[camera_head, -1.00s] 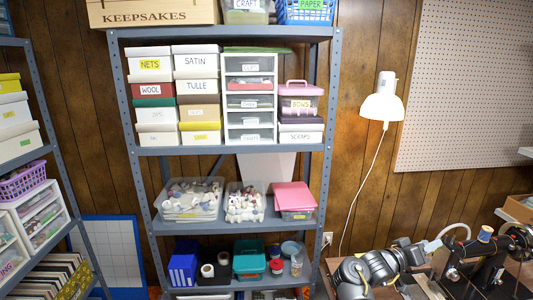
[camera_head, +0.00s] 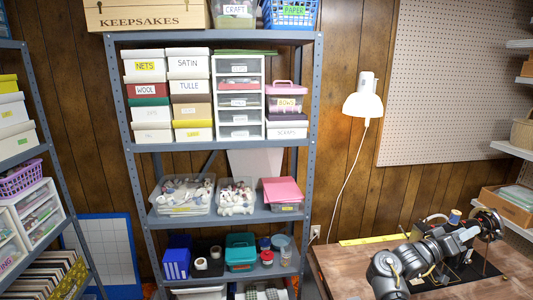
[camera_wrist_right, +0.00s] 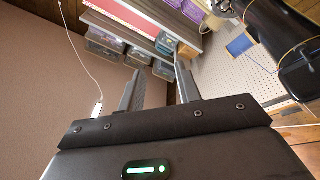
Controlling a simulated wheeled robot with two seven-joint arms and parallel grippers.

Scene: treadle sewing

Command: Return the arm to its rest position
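My right arm rises from the bottom of the head view, and its gripper (camera_head: 470,234) is over the sewing table (camera_head: 345,268), in front of the black sewing machine (camera_head: 488,256) and overlapping it in the picture. In the right wrist view the two fingers of this gripper (camera_wrist_right: 160,66) stand apart with nothing between them. The machine's black body (camera_wrist_right: 285,75) shows at the right of that view, beside the fingers; I see no contact. In the head view my arm hides part of the machine. My left gripper is in neither view.
A grey shelf unit (camera_head: 220,146) with boxes and bins stands at the back. A white lamp (camera_head: 363,105) hangs on the wood wall beside a pegboard (camera_head: 455,70). A yellow ruler (camera_head: 374,239) lies along the table's back edge. The table's left part is bare.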

